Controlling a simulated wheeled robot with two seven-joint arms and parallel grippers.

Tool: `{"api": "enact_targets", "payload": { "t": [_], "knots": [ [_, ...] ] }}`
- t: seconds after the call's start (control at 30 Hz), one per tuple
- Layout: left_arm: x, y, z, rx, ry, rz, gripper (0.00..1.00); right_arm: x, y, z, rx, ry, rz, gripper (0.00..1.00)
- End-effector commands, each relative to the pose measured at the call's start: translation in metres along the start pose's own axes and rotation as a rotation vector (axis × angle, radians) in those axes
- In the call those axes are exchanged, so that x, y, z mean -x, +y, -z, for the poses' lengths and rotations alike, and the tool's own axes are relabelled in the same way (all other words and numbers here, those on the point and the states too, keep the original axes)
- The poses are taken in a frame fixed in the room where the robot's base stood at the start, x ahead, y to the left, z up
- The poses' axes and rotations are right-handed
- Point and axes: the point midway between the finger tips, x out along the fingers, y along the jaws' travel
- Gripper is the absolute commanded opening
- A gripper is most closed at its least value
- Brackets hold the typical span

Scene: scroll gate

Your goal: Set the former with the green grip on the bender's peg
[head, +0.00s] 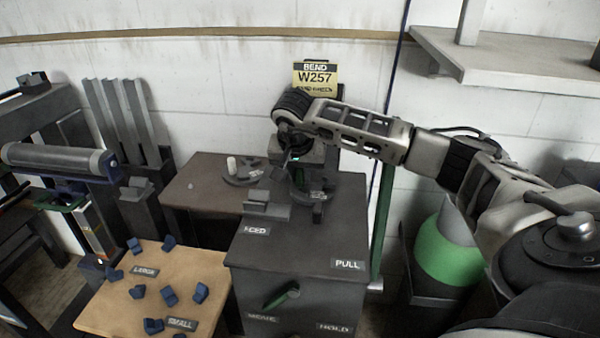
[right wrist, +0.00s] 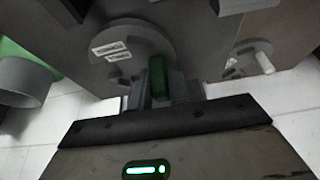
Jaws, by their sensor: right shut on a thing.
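My right gripper (head: 298,178) reaches over the top of the dark grey bender (head: 300,245) in the head view. In the right wrist view, the gripper (right wrist: 158,95) is shut on the green grip (right wrist: 158,75) of the former. The former's round dark grey disc (right wrist: 138,38) has small pale labels and lies over the bender's top. The bender's peg is hidden, and I cannot tell whether the disc touches the top or hangs above it. My left gripper is not in view.
A second grey disc with a white upright piece (head: 232,163) lies on the brown table to the left. Several blue blocks lie on the tan board (head: 120,310) at front left. A grey and green cone (head: 447,250) stands right of the bender. A shelf (head: 500,60) overhangs at upper right.

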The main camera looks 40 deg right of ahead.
Motion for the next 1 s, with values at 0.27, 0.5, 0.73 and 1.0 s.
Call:
{"api": "enact_targets", "payload": {
  "t": [0.27,0.5,0.73,1.0],
  "knots": [
    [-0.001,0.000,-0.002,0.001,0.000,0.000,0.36,-0.001,0.000,0.000,-0.001,0.003,0.002,0.00],
    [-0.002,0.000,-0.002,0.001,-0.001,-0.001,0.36,-0.004,0.000,-0.001,-0.001,0.003,0.002,0.24],
    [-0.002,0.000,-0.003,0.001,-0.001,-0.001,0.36,-0.004,0.000,-0.001,-0.001,0.002,0.001,0.43],
    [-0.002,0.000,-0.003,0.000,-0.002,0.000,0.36,0.006,-0.001,-0.002,0.001,0.000,0.001,0.43]
  ]
}}
